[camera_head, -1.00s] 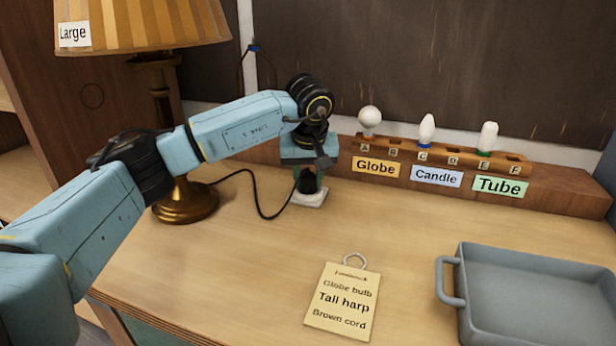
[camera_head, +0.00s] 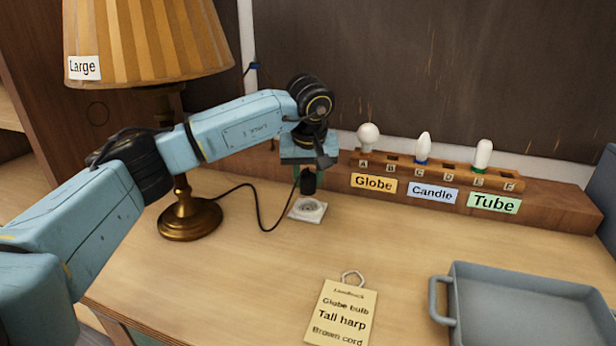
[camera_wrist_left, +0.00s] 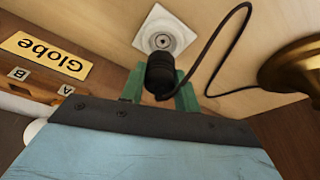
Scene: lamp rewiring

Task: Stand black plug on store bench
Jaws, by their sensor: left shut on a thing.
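The black plug (camera_head: 308,184) is upright in my left gripper (camera_head: 307,174), which is shut on it and points down. It hangs just above a white square socket plate (camera_head: 309,214) on the wooden bench, apart from it. In the left wrist view the plug (camera_wrist_left: 160,74) sits between the green fingers, with the socket plate (camera_wrist_left: 176,28) showing its empty face beyond. A dark cord (camera_head: 258,205) runs from the plug towards the brass lamp base (camera_head: 190,218). No right gripper shows.
A bulb rack (camera_head: 440,171) with Globe, Candle and Tube labels stands along the back. A grey tray (camera_head: 440,300) is at front right, and a note card (camera_head: 342,313) lies at the front. The bench middle (camera_head: 390,240) is clear.

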